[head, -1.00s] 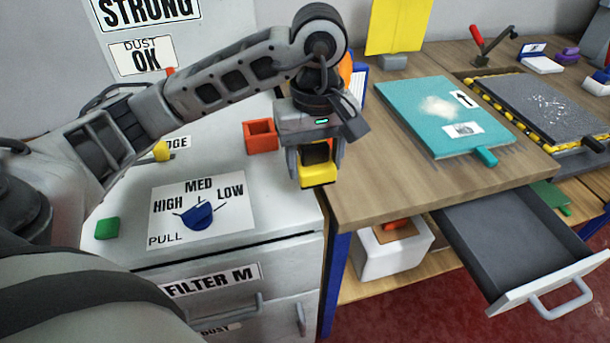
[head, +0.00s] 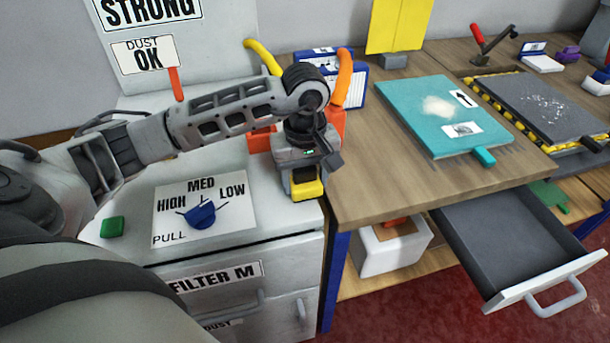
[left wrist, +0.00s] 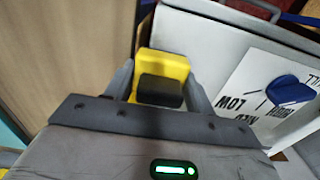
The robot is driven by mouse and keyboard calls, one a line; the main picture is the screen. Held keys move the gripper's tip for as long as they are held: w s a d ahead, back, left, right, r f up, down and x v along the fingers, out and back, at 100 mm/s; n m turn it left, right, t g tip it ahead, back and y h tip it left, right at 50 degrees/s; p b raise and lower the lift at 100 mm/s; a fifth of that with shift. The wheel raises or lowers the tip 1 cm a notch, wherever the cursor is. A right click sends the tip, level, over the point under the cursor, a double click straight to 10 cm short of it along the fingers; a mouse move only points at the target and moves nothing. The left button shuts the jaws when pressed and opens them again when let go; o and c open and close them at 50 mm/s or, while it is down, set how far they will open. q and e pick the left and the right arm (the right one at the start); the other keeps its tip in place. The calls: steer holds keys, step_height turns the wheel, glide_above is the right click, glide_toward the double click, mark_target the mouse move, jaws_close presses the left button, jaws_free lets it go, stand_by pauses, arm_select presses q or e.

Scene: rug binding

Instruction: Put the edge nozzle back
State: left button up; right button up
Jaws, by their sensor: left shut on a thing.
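My left gripper (head: 304,181) is shut on a yellow nozzle (head: 309,191) with a dark block on it. The gripper points down at the right edge of the white cabinet top. In the left wrist view the yellow nozzle (left wrist: 166,64) sits between both fingers, with a dark part nearest the camera. I cannot tell whether the nozzle touches the cabinet top. An orange-red holder (head: 259,142) stands behind and left of the gripper, partly hidden by my arm. My right gripper is not in view.
The white cabinet (head: 280,215) has a blue dial (head: 201,215) and a green button (head: 112,227). The wooden bench (head: 385,185) adjoins on the right, with a teal board (head: 440,110) and an open drawer (head: 510,240). Curved yellow (head: 262,57) and orange (head: 344,78) tubes rise behind my wrist.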

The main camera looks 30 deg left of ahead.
mark_target(305, 169)
arm_select(q)
steer(key=shift+f, duration=0.25)
steer(key=o, duration=0.9)
steer(key=shift+r, duration=0.1)
step_height(305, 169, up, 12)
steer(key=shift+r+b, duration=0.2)
steer(key=shift+b, duration=0.3)
steer(key=shift+s+f, duration=0.1)
